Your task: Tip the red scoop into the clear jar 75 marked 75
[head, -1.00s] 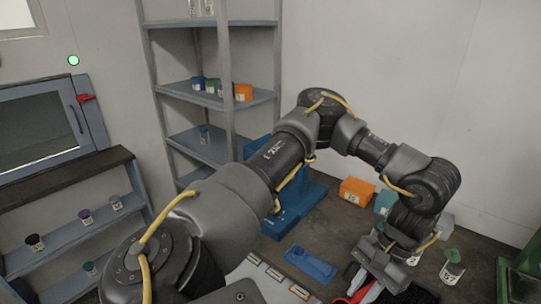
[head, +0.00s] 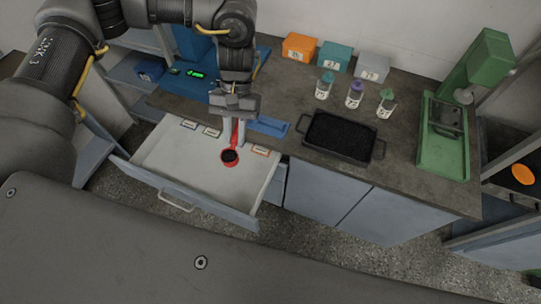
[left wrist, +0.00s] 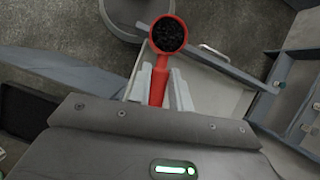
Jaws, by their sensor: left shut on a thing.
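My left gripper (head: 234,135) points down over the open drawer and is shut on the handle of the red scoop (head: 230,165). The scoop's round bowl holds dark granules and looks level. In the left wrist view the gripper (left wrist: 160,90) has a finger on each side of the handle, and the scoop (left wrist: 167,52) sticks out beyond them. Three small clear jars stand on the bench: one with a teal cap (head: 324,86), one with a purple cap (head: 354,95) and one with a green cap (head: 386,104). Their label marks are too small to read surely.
The white-lined drawer (head: 180,160) is pulled out below the scoop. A black tray (head: 340,139) lies on the bench between drawer and jars. Orange (head: 300,46), teal (head: 336,57) and grey (head: 372,67) boxes stand behind. A green machine (head: 445,135) stands at right.

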